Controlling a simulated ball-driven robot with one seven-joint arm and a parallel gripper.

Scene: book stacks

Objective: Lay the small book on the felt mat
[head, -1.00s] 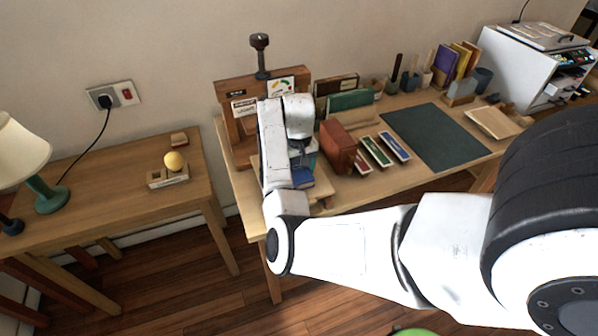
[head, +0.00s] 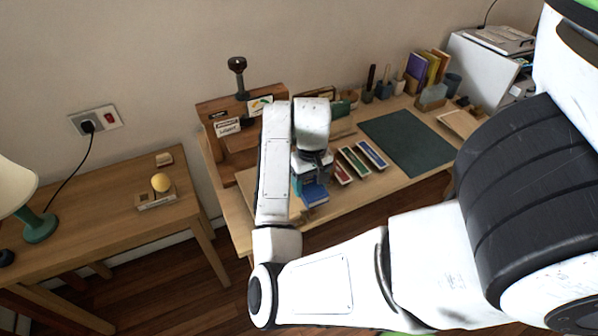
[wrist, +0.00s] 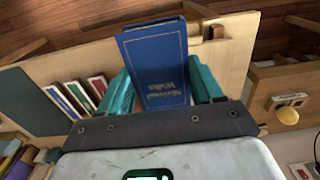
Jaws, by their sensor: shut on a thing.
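The small blue book (head: 314,194), with pale lettering on its cover, is held in my gripper (head: 308,180). In the wrist view the book (wrist: 156,60) sits between the teal fingers of my gripper (wrist: 162,82), which are shut on its sides. In the head view it appears over the front edge of the desk. The dark green felt mat (head: 408,142) lies flat and bare on the desk, to the right of the book. The mat (wrist: 28,100) also shows at the left of the wrist view.
Red, green and blue slim boxes (head: 356,160) lie between my gripper and the mat. A wooden stand (head: 215,135) is behind my arm. Upright books (head: 428,68) and cups stand behind the mat. A wooden tray (head: 462,123) lies right of it.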

